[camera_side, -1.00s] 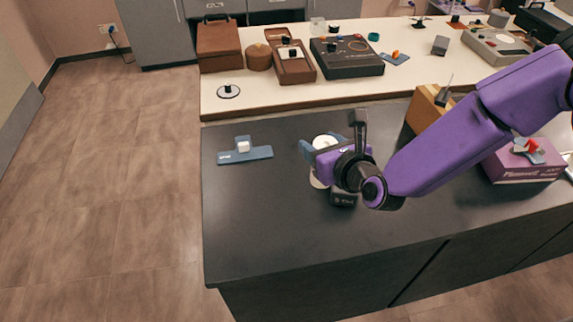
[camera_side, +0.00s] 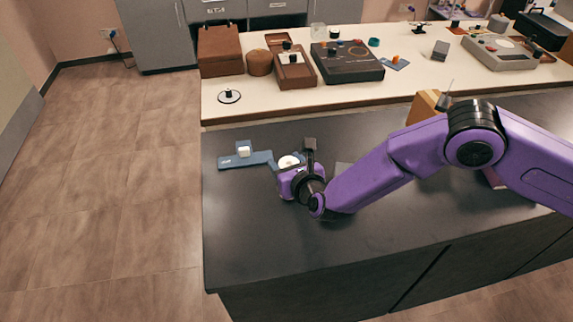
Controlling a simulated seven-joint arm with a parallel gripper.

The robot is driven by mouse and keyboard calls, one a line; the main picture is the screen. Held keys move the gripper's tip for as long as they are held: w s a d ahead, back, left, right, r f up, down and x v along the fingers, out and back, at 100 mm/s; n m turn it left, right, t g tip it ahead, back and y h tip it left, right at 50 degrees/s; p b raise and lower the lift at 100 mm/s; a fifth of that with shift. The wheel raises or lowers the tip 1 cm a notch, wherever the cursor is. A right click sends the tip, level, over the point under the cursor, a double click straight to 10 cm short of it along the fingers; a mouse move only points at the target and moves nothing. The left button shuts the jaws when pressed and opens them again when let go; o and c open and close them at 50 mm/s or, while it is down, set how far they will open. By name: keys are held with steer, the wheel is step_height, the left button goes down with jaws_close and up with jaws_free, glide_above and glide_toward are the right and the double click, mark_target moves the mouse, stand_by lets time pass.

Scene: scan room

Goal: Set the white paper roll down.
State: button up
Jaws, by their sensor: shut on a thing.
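The white paper roll (camera_side: 288,161) shows its round top just behind my gripper (camera_side: 281,168), over the dark worktop. My gripper is shut on the roll. The wrist hides the roll's lower part, so I cannot tell whether it touches the surface. The roll is just right of a blue flat piece with a small white block (camera_side: 244,151) on it.
The dark worktop (camera_side: 250,240) is bare in front and at the left. A cream table (camera_side: 300,98) behind holds a brown case (camera_side: 219,50), a dark recorder (camera_side: 346,61) and other items. A tan box (camera_side: 427,106) stands at the right.

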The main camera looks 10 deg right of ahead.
steer(key=shift+f, duration=0.25)
steer(key=shift+f, duration=0.1)
steer(key=o, duration=1.1)
steer(key=v, duration=1.2)
